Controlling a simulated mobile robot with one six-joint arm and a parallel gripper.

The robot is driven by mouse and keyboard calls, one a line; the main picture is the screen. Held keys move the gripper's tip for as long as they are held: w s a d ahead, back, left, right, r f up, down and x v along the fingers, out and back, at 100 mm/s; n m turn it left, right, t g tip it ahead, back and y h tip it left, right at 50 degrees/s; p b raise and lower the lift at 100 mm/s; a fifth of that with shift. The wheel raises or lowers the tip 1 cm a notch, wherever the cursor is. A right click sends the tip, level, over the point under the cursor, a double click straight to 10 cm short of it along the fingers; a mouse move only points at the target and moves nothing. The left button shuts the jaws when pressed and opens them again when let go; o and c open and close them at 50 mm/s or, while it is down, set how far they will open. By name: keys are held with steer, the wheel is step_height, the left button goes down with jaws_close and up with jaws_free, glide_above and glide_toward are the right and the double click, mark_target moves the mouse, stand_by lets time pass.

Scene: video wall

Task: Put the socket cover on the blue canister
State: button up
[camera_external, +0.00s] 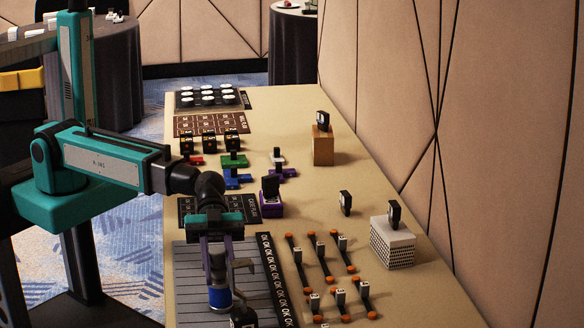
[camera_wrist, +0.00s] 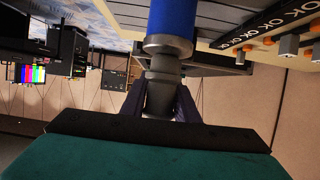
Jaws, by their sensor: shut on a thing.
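My gripper (camera_external: 217,258) points down over the grey slatted board at the near left. In the wrist view my gripper (camera_wrist: 160,103) is shut on a grey stepped round piece (camera_wrist: 164,75). I cannot tell whether that piece is the socket cover or the top of the canister. The blue canister (camera_external: 220,299) is directly below my fingers, roughly upright; it also shows in the wrist view (camera_wrist: 171,22), in line with the grey piece and seeming to touch it. The fingers partly hide the grey piece, and the canister's base is unclear.
The slatted board (camera_external: 190,290) has a black OK strip (camera_external: 275,280) on its right. Beyond it are several orange-ended bars (camera_external: 325,258). A dark object (camera_external: 243,316) stands close right of the canister. A white perforated box (camera_external: 393,243) and purple box (camera_external: 271,200) stand farther off.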

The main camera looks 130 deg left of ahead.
mark_target(217, 248)
steer(key=o, duration=1)
steer(key=shift+r+p, duration=0.15)
steer(key=shift+p, duration=0.2)
steer(key=v, duration=0.2)
steer(key=shift+s+a, duration=0.25)
steer(key=shift+s, duration=0.05)
steer(key=b+v, duration=0.3)
steer(key=b, duration=0.1)
steer(key=shift+s+a, duration=0.15)
steer(key=shift+a, duration=0.05)
steer(key=shift+b, duration=0.65)
steer(key=b, duration=0.3)
steer(key=shift+s+a+r, duration=0.15)
steer(key=shift+a+r, duration=0.15)
steer(key=shift+a, duration=0.05)
steer(key=b+v, duration=0.1)
steer(key=b, duration=0.6)
steer(key=shift+s+a, duration=0.2)
steer(key=shift+s, duration=0.2)
steer(key=shift+p+v, duration=0.4)
steer(key=shift+v, duration=1.2)
steer(key=shift+w+d+r, duration=0.1)
steer(key=shift+r, duration=0.05)
